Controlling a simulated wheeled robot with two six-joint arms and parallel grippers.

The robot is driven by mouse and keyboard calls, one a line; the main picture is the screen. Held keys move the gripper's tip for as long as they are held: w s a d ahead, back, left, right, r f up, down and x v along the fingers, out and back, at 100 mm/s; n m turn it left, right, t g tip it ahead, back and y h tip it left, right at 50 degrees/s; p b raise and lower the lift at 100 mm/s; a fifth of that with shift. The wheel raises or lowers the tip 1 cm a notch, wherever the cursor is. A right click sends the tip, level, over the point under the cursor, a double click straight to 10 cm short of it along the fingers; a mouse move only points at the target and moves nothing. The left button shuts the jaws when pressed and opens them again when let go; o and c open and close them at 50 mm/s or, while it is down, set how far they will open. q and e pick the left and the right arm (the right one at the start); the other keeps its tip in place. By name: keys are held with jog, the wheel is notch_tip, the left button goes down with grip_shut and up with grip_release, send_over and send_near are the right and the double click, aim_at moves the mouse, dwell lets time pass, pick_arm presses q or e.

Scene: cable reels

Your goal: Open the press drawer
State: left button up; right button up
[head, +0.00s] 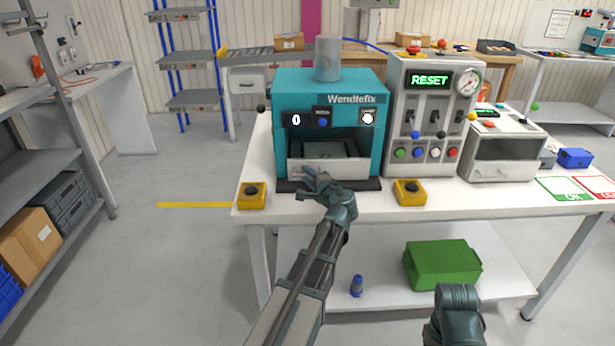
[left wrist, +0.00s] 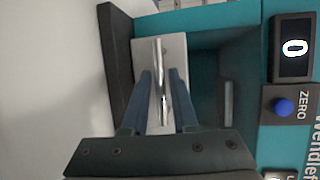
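The teal Wendlefix press (head: 282,100) stands on the white bench. Its pale grey drawer (head: 352,171) is low at the front, and its front looks flush with the press. The drawer also shows in the left wrist view (left wrist: 177,50) with its metal bar handle (left wrist: 159,60). My left gripper (head: 316,180) is at the drawer front. In the left wrist view its two fingers (left wrist: 162,82) are apart, one on each side of the handle, with gaps visible. I cannot tell how deep they reach past the bar. My right arm shows at the bottom right; its fingers are not visible.
A grey control box (head: 397,100) with a RESET display stands right of the press. Yellow button boxes (head: 251,195) (head: 410,192) sit at the bench's front edge on both sides. A green crate (head: 442,265) and a small blue bottle (head: 357,286) are on the lower shelf.

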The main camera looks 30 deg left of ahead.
pick_arm(q)
grip_shut()
dwell(1.4)
